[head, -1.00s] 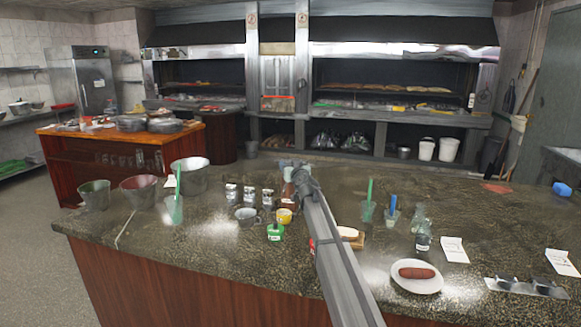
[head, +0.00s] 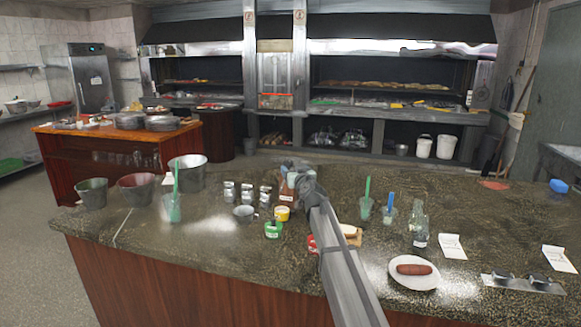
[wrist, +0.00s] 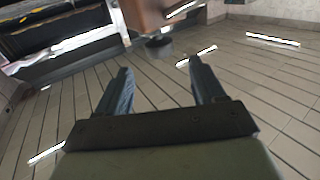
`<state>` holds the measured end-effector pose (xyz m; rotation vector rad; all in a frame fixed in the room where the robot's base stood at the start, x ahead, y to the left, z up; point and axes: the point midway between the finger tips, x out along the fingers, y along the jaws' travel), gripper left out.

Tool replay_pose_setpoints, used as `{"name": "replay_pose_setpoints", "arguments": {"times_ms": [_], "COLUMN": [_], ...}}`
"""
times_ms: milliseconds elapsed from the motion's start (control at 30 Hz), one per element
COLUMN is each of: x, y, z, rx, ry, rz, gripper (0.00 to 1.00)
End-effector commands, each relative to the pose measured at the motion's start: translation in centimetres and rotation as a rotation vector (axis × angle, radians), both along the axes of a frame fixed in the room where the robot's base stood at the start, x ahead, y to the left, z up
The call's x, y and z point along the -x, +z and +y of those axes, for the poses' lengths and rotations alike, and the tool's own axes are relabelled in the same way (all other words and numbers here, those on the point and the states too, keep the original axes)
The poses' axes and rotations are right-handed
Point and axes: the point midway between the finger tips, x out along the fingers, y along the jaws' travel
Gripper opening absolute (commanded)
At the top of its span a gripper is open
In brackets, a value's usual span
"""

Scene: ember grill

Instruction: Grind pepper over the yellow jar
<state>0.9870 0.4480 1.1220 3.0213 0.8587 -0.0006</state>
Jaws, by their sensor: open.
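The small yellow jar (head: 282,214) stands on the dark stone counter, left of my forearm. A brown upright object with a pale label (head: 287,190), possibly the pepper grinder, stands just behind the jar and is partly covered by my gripper (head: 290,168). In the wrist view my gripper (wrist: 160,75) has its two fingers apart, with nothing between them. A blurred brown body (wrist: 146,16) with a dark round knob shows past the fingertips there. I cannot tell for sure that it is the grinder. The yellow jar is not seen in the wrist view.
A green jar (head: 273,230), a metal cup (head: 243,212) and several small shakers (head: 247,193) crowd the left. A red jar (head: 312,243) is beside my forearm. Glasses with brushes (head: 366,208), a glass bottle (head: 419,228) and a sausage plate (head: 400,283) stand right.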

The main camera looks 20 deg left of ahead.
Motion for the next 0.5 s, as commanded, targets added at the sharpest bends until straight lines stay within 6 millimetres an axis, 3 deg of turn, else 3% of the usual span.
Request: {"name": "replay_pose_setpoints", "arguments": {"times_ms": [33, 200, 500], "x": [1.4, 3.8, 5.0], "y": [0.0, 0.0, 0.0], "z": [-0.8, -2.4, -3.1], "rx": [0.0, -0.001, 0.0], "ry": [0.0, -0.001, -0.001], "rz": [0.0, -0.001, 0.0], "gripper": [0.69, 0.69, 0.69]}}
